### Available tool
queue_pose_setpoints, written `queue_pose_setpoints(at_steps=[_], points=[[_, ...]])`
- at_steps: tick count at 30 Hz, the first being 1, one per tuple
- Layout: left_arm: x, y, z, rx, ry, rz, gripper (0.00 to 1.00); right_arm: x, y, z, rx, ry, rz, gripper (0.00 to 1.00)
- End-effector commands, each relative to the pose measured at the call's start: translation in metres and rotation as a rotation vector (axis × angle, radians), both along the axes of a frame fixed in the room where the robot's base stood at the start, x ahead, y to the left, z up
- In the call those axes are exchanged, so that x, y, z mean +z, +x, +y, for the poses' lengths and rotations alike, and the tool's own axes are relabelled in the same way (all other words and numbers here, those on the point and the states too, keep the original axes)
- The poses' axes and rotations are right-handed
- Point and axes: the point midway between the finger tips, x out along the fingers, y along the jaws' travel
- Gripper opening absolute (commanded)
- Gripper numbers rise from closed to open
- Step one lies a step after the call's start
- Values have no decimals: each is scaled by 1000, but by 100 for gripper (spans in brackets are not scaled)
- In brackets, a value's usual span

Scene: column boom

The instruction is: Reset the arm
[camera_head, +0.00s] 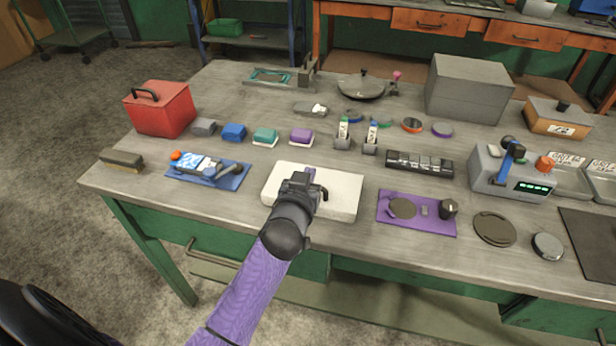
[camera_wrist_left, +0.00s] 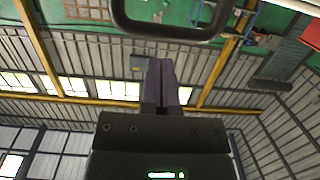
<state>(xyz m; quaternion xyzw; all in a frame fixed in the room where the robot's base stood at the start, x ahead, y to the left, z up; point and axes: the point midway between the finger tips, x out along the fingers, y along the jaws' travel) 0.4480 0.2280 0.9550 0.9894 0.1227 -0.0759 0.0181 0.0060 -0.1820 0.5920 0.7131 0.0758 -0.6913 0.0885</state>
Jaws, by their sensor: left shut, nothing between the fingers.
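My left arm, in a purple sleeve, reaches in from the bottom of the head view. Its dark gripper (camera_head: 308,174) shows in front of the white block (camera_head: 345,190) near the workbench's front edge and covers part of it. Whether it touches the block I cannot tell. In the left wrist view the two purple fingers (camera_wrist_left: 160,82) are together with nothing between them. That view faces a ribbed wall and bright windows, with a dark curved bar (camera_wrist_left: 170,30) across the top. My right gripper is in neither view.
The workbench (camera_head: 250,215) is crowded. A red toolbox (camera_head: 162,108) stands at left, a blue tray (camera_head: 208,175) left of the white block, and a purple mat (camera_head: 425,224) right of it. A grey device (camera_head: 510,172) and a large grey box (camera_head: 468,90) stand at right.

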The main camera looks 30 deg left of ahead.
Motion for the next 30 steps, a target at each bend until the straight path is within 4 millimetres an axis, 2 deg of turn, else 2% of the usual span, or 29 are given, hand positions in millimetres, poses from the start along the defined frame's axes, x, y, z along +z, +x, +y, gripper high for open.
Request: queue_pose_setpoints(at_steps=[1, 3, 9, 13, 19, 22, 24, 30], points=[[27, 3, 2, -1, 2, -13, 0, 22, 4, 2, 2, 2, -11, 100], [-1, -21, -4, 1, -3, -4, 0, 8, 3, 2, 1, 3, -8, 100], [-26, -66, -15, 2, 1, -9, 0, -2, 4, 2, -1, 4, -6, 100], [-32, -79, -19, -1, 2, -14, 0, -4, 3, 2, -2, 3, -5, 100], [-33, -85, -18, 4, 5, 0, 0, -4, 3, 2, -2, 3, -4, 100], [-43, -100, -14, 32, 1, 131, 0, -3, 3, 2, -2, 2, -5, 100], [-54, -118, -15, 36, -8, 278, 0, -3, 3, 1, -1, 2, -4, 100], [-78, -178, -39, -66, -27, 683, 0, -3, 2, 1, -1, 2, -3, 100]])
